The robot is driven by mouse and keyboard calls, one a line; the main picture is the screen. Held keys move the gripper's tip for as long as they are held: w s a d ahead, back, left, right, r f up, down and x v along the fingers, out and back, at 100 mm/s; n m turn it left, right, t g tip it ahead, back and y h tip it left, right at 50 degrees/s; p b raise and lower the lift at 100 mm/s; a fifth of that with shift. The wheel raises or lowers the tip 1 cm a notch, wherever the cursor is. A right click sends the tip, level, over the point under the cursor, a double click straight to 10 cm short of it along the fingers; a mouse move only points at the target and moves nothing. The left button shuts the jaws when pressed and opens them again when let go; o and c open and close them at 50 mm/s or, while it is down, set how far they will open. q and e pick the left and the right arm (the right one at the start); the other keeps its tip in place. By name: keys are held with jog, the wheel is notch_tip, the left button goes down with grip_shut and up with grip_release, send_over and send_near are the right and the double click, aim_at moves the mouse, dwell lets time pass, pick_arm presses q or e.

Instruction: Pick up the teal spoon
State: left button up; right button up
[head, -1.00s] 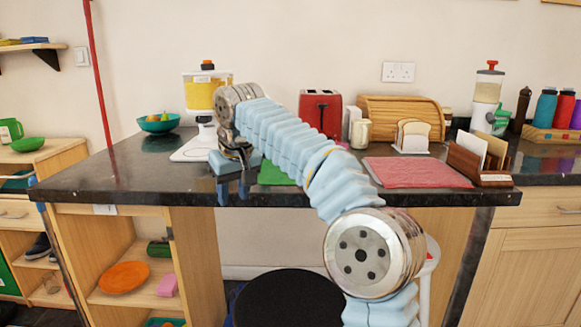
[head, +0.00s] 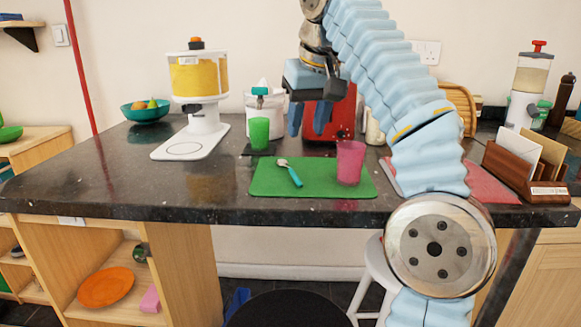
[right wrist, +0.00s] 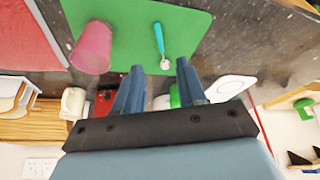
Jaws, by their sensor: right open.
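The teal spoon (head: 291,174) lies on the green mat (head: 262,184), its pale bowl at the far end and its teal handle toward the front edge. It also shows in the right wrist view (right wrist: 159,42), beyond the fingertips. My right gripper (head: 308,120) is open and empty, its blue fingers pointing down, above and behind the mat. In the right wrist view its two fingers (right wrist: 159,78) stand apart with nothing between them, and the spoon's bowl lies just past the gap. My left gripper is not in view.
A pink cup (head: 350,162) stands on the mat right of the spoon. A green cup (head: 259,133) stands behind the mat's left part. A red toaster (head: 322,132) is behind my gripper. A white dispenser (head: 203,120) stands left; the front-left counter (head: 130,180) is clear.

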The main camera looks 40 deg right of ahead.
aim_at(296, 177)
jog(key=x, duration=1.2)
jog(key=shift+w+d+f, duration=0.1)
jog(key=shift+d+f, duration=0.1)
jog(key=shift+f, duration=0.2)
grip_shut()
